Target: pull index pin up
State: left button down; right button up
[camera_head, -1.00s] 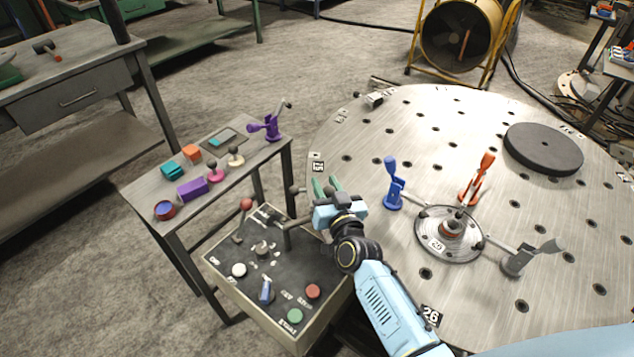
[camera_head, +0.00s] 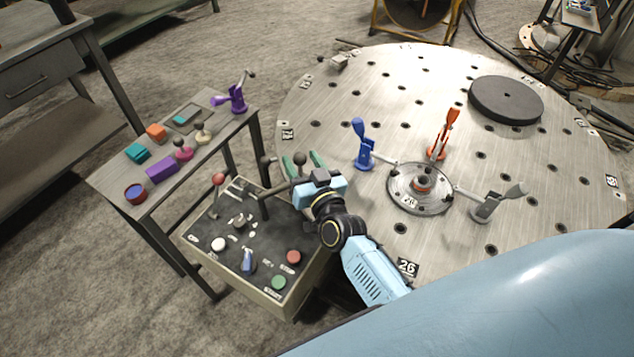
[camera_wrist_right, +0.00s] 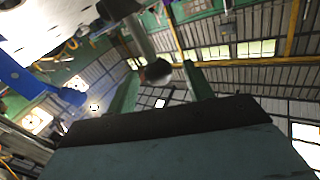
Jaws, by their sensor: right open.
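My right gripper (camera_head: 302,162) is at the near left edge of the round steel table, beside the control box. Its two green fingers are spread apart. A dark ball knob (camera_head: 299,158) shows between the fingers; it seems to be the index pin's knob. In the right wrist view the dark ball (camera_wrist_right: 158,71) on a grey shaft (camera_wrist_right: 141,38) lies between the open fingers (camera_wrist_right: 160,90), with a visible gap to the right finger. Whether it touches the left finger I cannot tell. The pin's lower part is hidden. My left gripper is not in view.
The round table (camera_head: 350,215) carries a blue clamp (camera_head: 363,146), an orange clamp (camera_head: 441,137), a grey clamp (camera_head: 496,205) and a dark disc (camera_head: 506,99). The control box (camera_head: 235,268) has levers and buttons close to my gripper. A side table (camera_head: 111,182) holds small coloured parts.

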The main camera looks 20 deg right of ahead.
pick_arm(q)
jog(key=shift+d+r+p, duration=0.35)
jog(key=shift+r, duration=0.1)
pick_arm(e)
jog(key=s, duration=0.9)
jog(key=shift+s, duration=0.3)
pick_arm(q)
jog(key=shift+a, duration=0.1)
